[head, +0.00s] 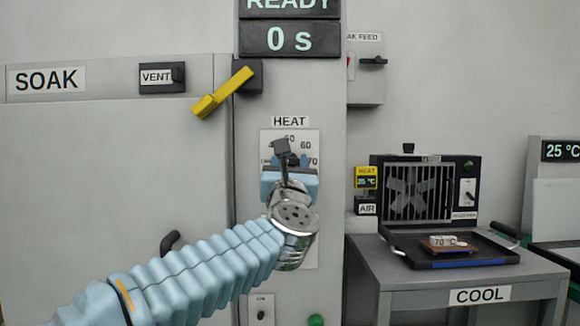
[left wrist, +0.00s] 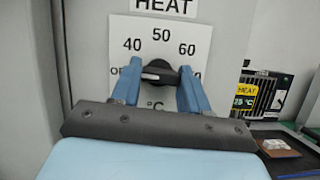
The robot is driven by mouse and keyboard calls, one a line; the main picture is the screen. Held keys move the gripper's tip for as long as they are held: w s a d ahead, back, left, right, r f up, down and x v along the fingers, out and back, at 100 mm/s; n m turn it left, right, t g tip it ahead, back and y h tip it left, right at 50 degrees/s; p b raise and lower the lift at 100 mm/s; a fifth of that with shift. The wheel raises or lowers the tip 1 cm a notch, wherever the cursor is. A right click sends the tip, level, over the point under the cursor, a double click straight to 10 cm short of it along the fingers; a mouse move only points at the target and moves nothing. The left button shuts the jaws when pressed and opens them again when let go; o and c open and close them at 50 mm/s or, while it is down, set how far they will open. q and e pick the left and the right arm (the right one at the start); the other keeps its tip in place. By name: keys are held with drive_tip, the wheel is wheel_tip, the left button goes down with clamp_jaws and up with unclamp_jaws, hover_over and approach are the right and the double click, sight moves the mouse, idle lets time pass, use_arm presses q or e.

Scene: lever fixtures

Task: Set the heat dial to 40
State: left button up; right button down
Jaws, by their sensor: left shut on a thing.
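The heat dial (left wrist: 160,70) is a black knob on a white scale plate (left wrist: 168,27) under the HEAT label. In the left wrist view the plate shows 40, 50 and 60. OFF at lower left and the number at lower right are partly hidden by my fingers. My left gripper (left wrist: 157,78) is shut on the knob, with one blue finger on each side. The knob's bar lies roughly sideways; I cannot tell exactly which number it points to. In the head view my left gripper (head: 289,178) covers the dial and much of its plate. My right gripper is not in view.
Above the dial, a yellow lever (head: 224,91) sticks out by the SOAK door, and a display (head: 290,39) reads READY, 0 s.

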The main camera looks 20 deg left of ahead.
use_arm(q)
drive_tip(key=m+h, duration=0.1)
drive_tip(key=m, duration=0.2)
drive_tip(key=shift+a+h, duration=0.1)
drive_tip(key=shift+h, duration=0.2)
drive_tip(key=m+h, duration=0.1)
drive_tip(key=m, duration=0.1)
drive_tip(key=shift+m, duration=0.3)
drive_tip(key=m+h+p, duration=0.1)
drive_tip(key=m, duration=0.1)
drive_tip(key=m+h, duration=0.1)
drive_tip(key=shift+r+m+p, duration=0.2)
drive_tip(key=shift+m+p, duration=0.2)
drive_tip(key=shift+f+m+g+h+p, duration=0.1)
drive_tip(key=shift+m+g+h+p, duration=0.3)
drive_tip(key=shift+m, duration=0.4)
drive_tip(key=o, duration=1.1)
drive_tip(key=shift+c, duration=0.2)
